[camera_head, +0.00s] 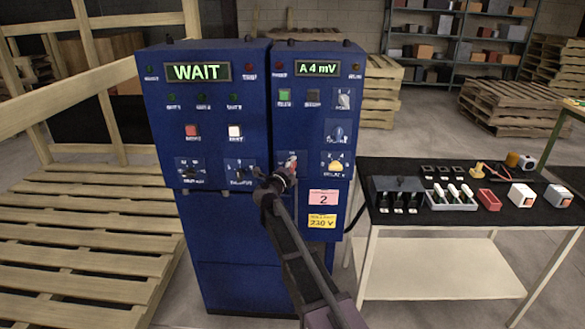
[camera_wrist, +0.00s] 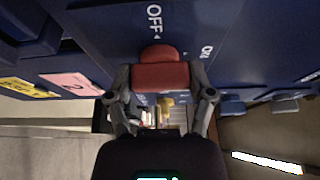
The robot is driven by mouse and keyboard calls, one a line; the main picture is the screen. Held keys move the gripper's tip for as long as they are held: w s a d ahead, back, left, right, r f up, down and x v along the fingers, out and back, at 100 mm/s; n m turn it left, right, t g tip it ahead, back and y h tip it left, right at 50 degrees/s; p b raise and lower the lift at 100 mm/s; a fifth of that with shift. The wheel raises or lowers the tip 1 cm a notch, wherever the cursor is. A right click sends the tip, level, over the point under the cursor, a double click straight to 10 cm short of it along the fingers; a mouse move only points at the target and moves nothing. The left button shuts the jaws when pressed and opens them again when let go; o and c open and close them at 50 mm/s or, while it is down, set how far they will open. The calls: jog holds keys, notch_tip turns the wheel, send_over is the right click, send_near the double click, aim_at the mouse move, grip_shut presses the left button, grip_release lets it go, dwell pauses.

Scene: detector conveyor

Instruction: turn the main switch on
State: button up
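The main switch is a red handle on the front of the blue cabinet (camera_head: 235,235). In the wrist view the red handle (camera_wrist: 160,76) sits between the two fingers of my gripper (camera_wrist: 161,80), which press close on both sides of it. An OFF mark (camera_wrist: 154,18) with a small arrow is just beyond the handle, and a partly hidden ON mark (camera_wrist: 207,51) is to its right. In the head view my gripper (camera_head: 283,174) is at the lower left of the right-hand panel and covers part of the red switch (camera_head: 291,160).
The left display (camera_head: 197,72) reads WAIT and the right display (camera_head: 318,68) reads A 4 mV. A yellow knob (camera_head: 336,165) is right of the switch. A table (camera_head: 440,225) with small parts stands to the right; pallets (camera_head: 80,245) lie to the left.

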jog(key=o, duration=0.4)
jog(key=shift+c, duration=0.2)
jog(key=v, duration=1.2)
jog(key=shift+r, duration=0.1)
